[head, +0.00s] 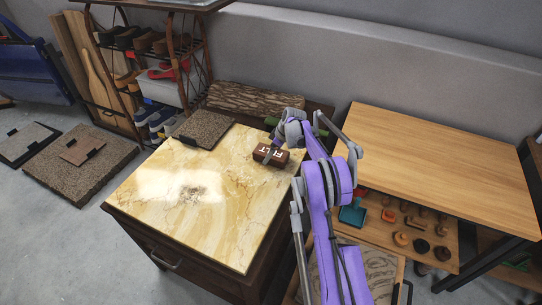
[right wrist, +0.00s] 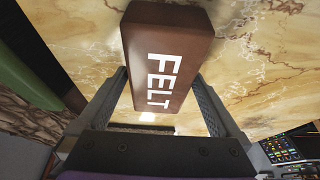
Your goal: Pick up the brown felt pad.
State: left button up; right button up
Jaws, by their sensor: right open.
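The brown felt pad (head: 265,157) is a block with white FELT lettering, at the right side of the marble-topped cabinet (head: 235,235). My right gripper (head: 279,141) is over the pad's far end in the head view, partly covering it. In the right wrist view, the felt pad (right wrist: 168,55) extends between the two spread fingers of my right gripper (right wrist: 158,85), one finger on each side. The gripper is open; I cannot tell whether a finger touches the pad. My left gripper is out of view.
A dark textured mat (head: 208,128) lies at the cabinet top's back edge. A wooden table (head: 445,165) stands to the right, above a shelf of small items. A shoe rack (head: 150,70) is behind. The front and left of the marble top are clear.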

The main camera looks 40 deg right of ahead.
jog(key=shift+f, duration=0.2)
jog(key=shift+r, duration=0.1)
jog(key=c, duration=1.1)
notch_tip(320, 180, up, 10)
jog(key=o, duration=0.7)
jog(key=shift+a, duration=0.1)
jog(key=c, duration=0.5)
